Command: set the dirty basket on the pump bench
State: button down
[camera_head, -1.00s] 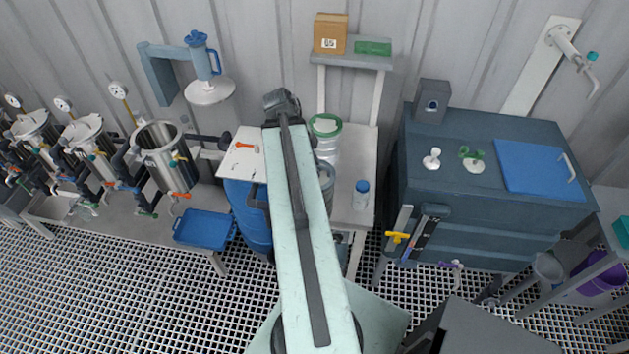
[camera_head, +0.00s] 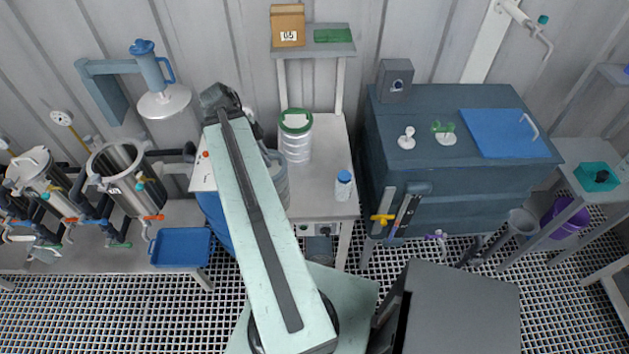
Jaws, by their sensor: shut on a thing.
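A grey, open-topped cylinder (camera_head: 279,182), which looks like the basket, shows at the right edge of my arm, over the near left part of a pale bench. My arm covers its left side. This bench (camera_head: 318,201), which I take for the pump bench, also carries a clear jar (camera_head: 296,143) with a green lid and a white bottle (camera_head: 343,187) with a blue cap. My gripper is hidden behind my own arm, so I cannot see its jaws or their contact with the cylinder.
A shelf (camera_head: 340,48) behind the bench holds a cardboard box (camera_head: 288,25) and a green item. A dark blue cabinet (camera_head: 440,175) stands to the right. A blue tray (camera_head: 181,248) and steel vessels (camera_head: 128,178) are at left. The bench front between cylinder and bottle looks clear.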

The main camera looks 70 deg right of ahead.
jog(key=s+d+f+b, duration=0.1)
jog(key=s+d, duration=0.7)
jog(key=d, duration=0.4)
jog(key=shift+s+f, duration=0.15)
jog(key=shift+d, duration=0.2)
jog(key=b+x, duration=0.3)
jog(key=b, duration=0.1)
jog(key=shift+d+f, duration=0.25)
jog(key=shift+f, duration=0.2)
jog(key=shift+f, duration=0.15)
jog(key=c, duration=1.5)
grip_release()
jog(key=shift+o, duration=0.2)
jog(key=shift+w, duration=0.25)
